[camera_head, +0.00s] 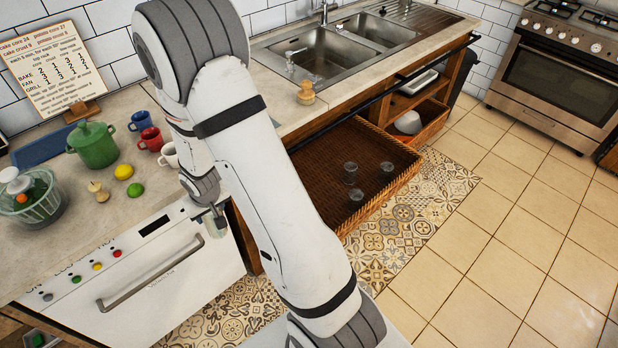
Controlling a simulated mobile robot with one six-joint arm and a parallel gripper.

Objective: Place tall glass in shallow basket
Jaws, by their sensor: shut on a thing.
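A shallow wicker basket (405,150) is pulled out like a drawer below the sink counter. Three clear glasses stand in it: one at the back (350,168), one at the right (387,168) and one nearer the front (355,195). My gripper (215,221) hangs at the counter's front edge, left of the basket and outside it. It is small and partly hidden by my arm. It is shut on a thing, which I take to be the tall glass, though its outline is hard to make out.
The left counter holds a green pot (93,145), mugs (151,139), a lemon (123,171), a lime (135,190) and a glass bowl (32,196). A white oven front (150,275) lies below.

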